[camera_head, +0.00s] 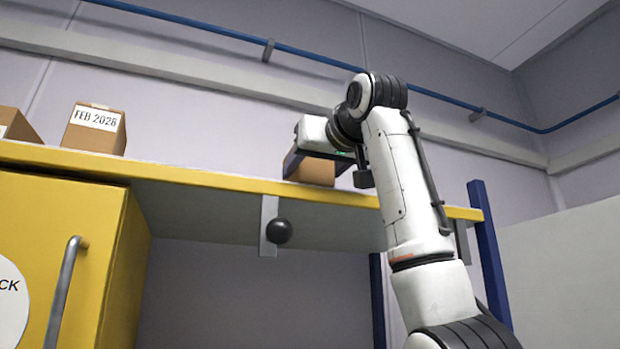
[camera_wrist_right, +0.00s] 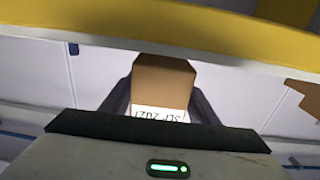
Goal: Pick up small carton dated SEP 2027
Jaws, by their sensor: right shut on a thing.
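A small brown carton (camera_head: 311,171) is at the yellow-edged shelf, at the right part of the head view. In the right wrist view the same carton (camera_wrist_right: 163,82) has a white label that appears upside down and reads like SEP 2027, partly hidden by my wrist. My right gripper (camera_head: 312,158) is shut on this carton, with a dark finger on each side of it in the wrist view. Whether the carton still touches the shelf I cannot tell. My left gripper is not in view.
The shelf (camera_head: 230,182) also bears a carton labelled FEB 2028 (camera_head: 95,131) and another carton (camera_head: 16,126) at the far left. A yellow cabinet (camera_head: 105,262) stands below left. A black knob (camera_head: 279,231) hangs under the shelf; a blue post (camera_head: 489,255) is at right.

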